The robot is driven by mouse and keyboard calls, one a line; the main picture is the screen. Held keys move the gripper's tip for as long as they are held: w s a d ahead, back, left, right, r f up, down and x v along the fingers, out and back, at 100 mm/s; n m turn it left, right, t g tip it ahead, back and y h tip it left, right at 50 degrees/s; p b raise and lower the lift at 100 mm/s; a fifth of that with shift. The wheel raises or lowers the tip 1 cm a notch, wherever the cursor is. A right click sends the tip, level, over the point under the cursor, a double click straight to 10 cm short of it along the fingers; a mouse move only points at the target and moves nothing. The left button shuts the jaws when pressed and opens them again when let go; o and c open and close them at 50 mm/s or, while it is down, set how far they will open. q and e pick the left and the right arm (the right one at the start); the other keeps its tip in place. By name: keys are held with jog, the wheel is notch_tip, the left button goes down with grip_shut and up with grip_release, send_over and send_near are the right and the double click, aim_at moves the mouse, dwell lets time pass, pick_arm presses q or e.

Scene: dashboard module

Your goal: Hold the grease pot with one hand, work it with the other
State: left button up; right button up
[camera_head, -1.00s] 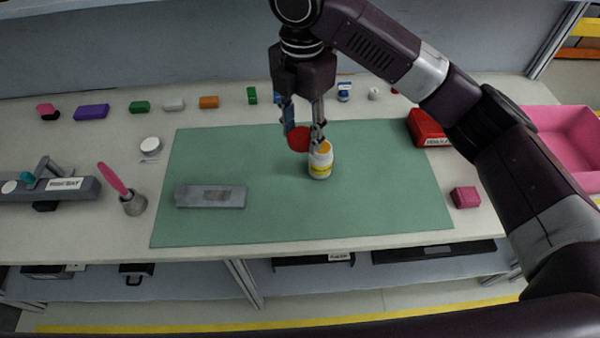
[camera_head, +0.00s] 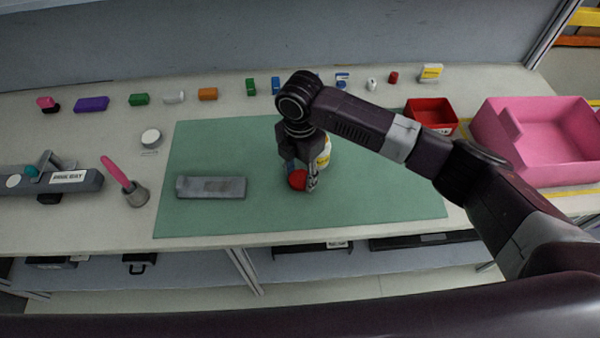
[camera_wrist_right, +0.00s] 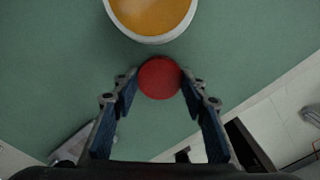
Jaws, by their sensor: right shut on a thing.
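The grease pot (camera_head: 325,152) is a white pot with a yellow label, standing on the green mat (camera_head: 400,190). In the right wrist view the pot (camera_wrist_right: 152,38) is open at the top, with orange-yellow grease inside its white rim. My right gripper (camera_head: 302,186) is shut on a red round lid (camera_head: 297,179), in front of the pot and apart from it. In the right wrist view the red lid (camera_wrist_right: 160,78) sits between the fingertips. My left gripper is not in view.
A grey flat block (camera_head: 211,187) lies on the mat's left. A pink-handled brush in a grey cup (camera_head: 137,195) stands left of the mat. A red bin (camera_head: 432,112) and a large pink bin (camera_head: 545,140) are at the right. Small coloured blocks line the back. The mat's right side is clear.

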aim_at(300, 178)
jog(key=shift+f, duration=0.2)
jog(key=o, duration=1.3)
jog(key=shift+f, duration=0.1)
notch_tip(300, 178, up, 12)
jog(key=shift+r+b, duration=0.2)
jog(key=shift+b, duration=1)
